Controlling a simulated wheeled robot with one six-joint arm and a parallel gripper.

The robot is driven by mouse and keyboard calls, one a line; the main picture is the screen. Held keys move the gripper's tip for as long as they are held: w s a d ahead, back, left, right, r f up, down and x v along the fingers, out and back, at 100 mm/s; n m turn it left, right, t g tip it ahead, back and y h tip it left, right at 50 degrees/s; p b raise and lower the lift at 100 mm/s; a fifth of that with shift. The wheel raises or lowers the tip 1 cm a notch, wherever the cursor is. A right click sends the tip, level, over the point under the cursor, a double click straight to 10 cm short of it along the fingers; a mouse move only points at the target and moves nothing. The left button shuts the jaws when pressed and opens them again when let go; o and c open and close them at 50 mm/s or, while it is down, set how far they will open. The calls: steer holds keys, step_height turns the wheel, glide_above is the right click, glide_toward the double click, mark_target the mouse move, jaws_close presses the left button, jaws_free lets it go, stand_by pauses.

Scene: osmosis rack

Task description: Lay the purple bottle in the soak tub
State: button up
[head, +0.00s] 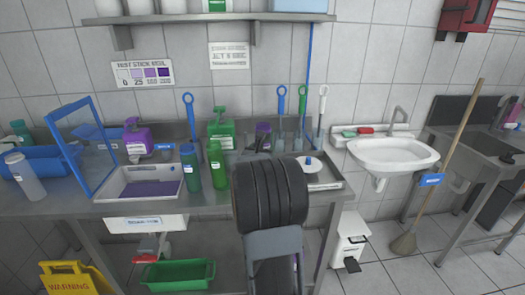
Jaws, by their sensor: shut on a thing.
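The soak tub (110,190) is a shallow, pale rectangular tub with purple liquid in it, on the left part of the steel bench. My gripper (257,146) is over the back of the bench, right of the tub, and mostly hidden behind my own dark arm. The purple bottle (263,128) shows only as a small purple patch at the dark jaws, which are shut on it. Its lower part and its tilt cannot be made out. The bottle is apart from the tub.
A teal bottle (190,168) and a green bottle (217,165) stand just right of the tub. A purple pump bottle (136,138) and a green pump bottle (221,130) stand behind. A blue-framed screen (75,150) rises at left; a shallow tray (328,184) lies at right.

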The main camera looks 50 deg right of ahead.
steer(key=shift+f+b, duration=0.15)
steer(key=shift+b, duration=0.2)
steer(key=o, duration=0.9)
